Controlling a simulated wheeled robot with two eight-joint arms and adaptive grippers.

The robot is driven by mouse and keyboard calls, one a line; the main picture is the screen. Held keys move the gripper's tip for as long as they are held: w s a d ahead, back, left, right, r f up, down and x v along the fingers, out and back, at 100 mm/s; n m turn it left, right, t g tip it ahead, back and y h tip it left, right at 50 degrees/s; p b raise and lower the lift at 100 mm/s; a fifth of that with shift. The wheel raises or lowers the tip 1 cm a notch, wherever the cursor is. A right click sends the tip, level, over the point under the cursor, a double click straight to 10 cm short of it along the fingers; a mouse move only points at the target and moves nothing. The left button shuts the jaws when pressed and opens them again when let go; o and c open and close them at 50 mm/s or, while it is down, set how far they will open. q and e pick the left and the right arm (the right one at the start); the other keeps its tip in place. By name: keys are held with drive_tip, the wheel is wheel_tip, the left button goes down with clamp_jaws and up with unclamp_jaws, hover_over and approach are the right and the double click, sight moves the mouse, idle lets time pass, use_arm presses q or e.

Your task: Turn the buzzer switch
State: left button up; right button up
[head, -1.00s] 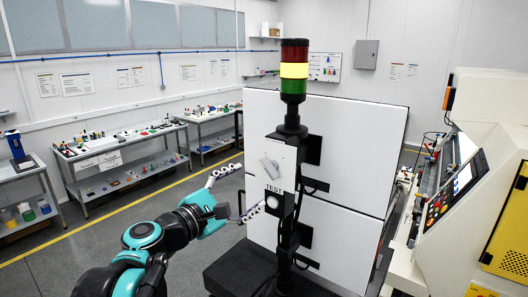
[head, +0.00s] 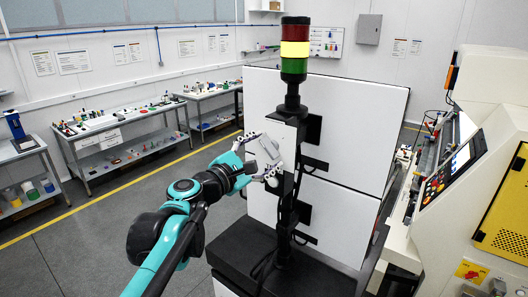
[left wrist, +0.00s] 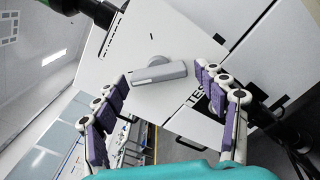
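The buzzer switch is a grey lever-type knob on a white panel below the signal tower. In the left wrist view the switch (left wrist: 158,72) lies between my two open fingers, a little ahead of them, and I see no finger touching it. In the head view the switch (head: 267,148) is partly covered by my left gripper (head: 263,158), whose fingers are spread on either side of it. The white panel (head: 288,132) carries a "TEST" label, partly visible in the left wrist view. My right gripper is not in view.
The signal tower (head: 295,48) stands above the panel with its yellow section lit. A large white cabinet (head: 360,120) is behind it and a dark base (head: 240,245) below. A beige machine (head: 490,160) stands at the right. Benches with small items line the left wall.

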use_arm(q)
drive_tip(key=c, duration=0.8)
drive_tip(key=shift+m, duration=0.4)
drive_tip(key=m, duration=0.8)
drive_tip(key=m+b, duration=0.1)
drive_tip(key=m, duration=0.3)
drive_tip(key=shift+r+m, duration=0.25)
drive_tip(key=shift+m, duration=2.35)
